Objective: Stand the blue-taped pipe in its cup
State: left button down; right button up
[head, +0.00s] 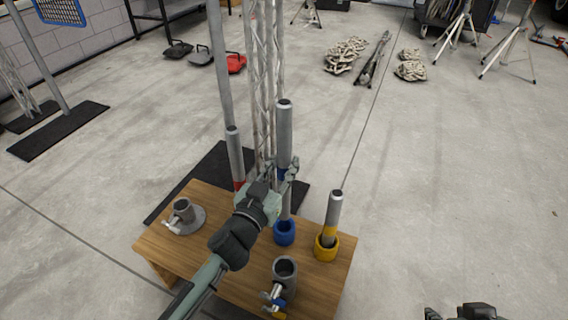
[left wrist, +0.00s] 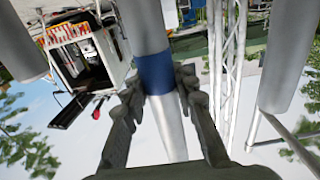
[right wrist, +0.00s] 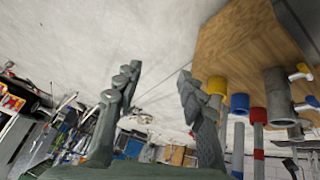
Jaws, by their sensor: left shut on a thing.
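The grey pipe with blue tape (head: 285,135) stands about upright over the table. My left gripper (head: 284,172) is shut on it at the blue tape, which also shows between the fingers in the left wrist view (left wrist: 156,72). The blue cup (head: 285,234) is directly below the pipe. The pipe's lower end meets the cup's mouth; I cannot tell whether it is inside. The tape is well above the cup, which also shows in the right wrist view (right wrist: 239,103). My right gripper (right wrist: 154,88) is open and empty, away from the table.
A yellow-taped pipe (head: 333,215) stands in the yellow cup (head: 326,248) to the right. A red-taped pipe (head: 235,155) stands behind left. Two grey clamp holders (head: 188,217) (head: 285,272) are on the wooden table (head: 227,285). A lattice truss rises behind.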

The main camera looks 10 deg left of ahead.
jog(key=w+a+r+t+y+b, duration=0.1)
jog(key=w+a+r+t+y, duration=0.1)
jog(key=w+a+r+t, duration=0.2)
jog(key=shift+w+a+n, duration=0.3)
jog(key=shift+w+a, duration=0.5)
jog(key=shift+w, duration=0.1)
jog(key=shift+w+r+b, duration=0.1)
jog(key=shift+r+b, duration=0.05)
jog(key=shift+b, duration=0.15)
dwell(0.4)
jog(key=shift+a, duration=0.1)
